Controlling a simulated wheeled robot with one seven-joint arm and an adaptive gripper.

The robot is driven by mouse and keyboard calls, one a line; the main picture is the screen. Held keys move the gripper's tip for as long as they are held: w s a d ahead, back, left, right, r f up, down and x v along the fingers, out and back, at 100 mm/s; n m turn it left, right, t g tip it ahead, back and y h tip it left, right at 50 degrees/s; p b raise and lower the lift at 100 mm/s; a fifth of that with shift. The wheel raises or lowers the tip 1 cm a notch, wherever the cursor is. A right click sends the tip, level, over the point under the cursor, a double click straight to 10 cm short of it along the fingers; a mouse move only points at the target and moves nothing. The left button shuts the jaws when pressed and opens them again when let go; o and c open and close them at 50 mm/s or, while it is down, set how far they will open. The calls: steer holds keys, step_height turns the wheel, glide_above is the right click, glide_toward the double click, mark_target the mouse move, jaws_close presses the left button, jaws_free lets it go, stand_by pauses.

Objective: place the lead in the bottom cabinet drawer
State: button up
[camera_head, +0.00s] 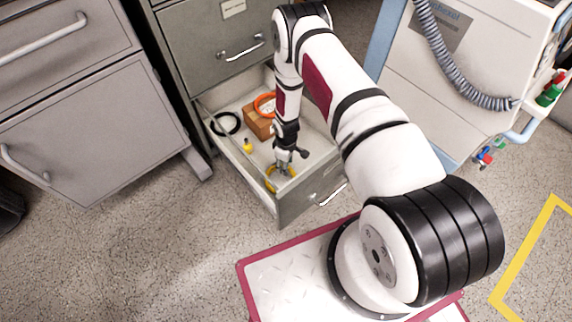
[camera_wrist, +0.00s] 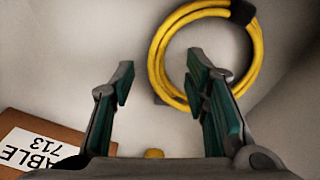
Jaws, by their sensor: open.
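The bottom cabinet drawer (camera_head: 290,209) is pulled open, with my gripper (camera_head: 285,168) reaching down inside it. A coiled yellow lead (camera_head: 272,186) lies in the drawer near its front, partly hidden by my gripper in the head view. In the wrist view the yellow lead (camera_wrist: 157,62), with a black band at its upper right, lies just beyond my fingertips. My gripper (camera_wrist: 158,80) is open, its green-padded fingers apart with nothing held between them. The right finger overlaps the coil in the picture; I cannot tell whether it touches.
Grey cabinets (camera_head: 80,115) stand left, a medical machine (camera_head: 470,70) right. Speckled floor is clear at lower left.

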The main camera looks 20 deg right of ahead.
steer(key=w+d+r+m+p, duration=0.1)
steer(key=w+r+m+p, duration=0.2)
steer(key=r, duration=3)
steer(key=s+r+m+h, duration=0.1)
steer(key=s+r, duration=0.3)
steer(key=r, duration=0.6)
steer(key=s+r, duration=0.4)
steer(key=r, duration=0.5)
steer(key=s+a+r+m, duration=0.2)
steer(key=s+r+m, duration=0.1)
steer(key=s+r, duration=0.95)
steer(key=s+a+r+m+y, duration=0.1)
steer(key=s+r, duration=0.1)
steer(key=s, duration=1.6)
steer(key=shift+a+m+p, duration=0.3)
steer(key=shift+m+p, duration=0.1)
steer(key=shift+p, duration=0.05)
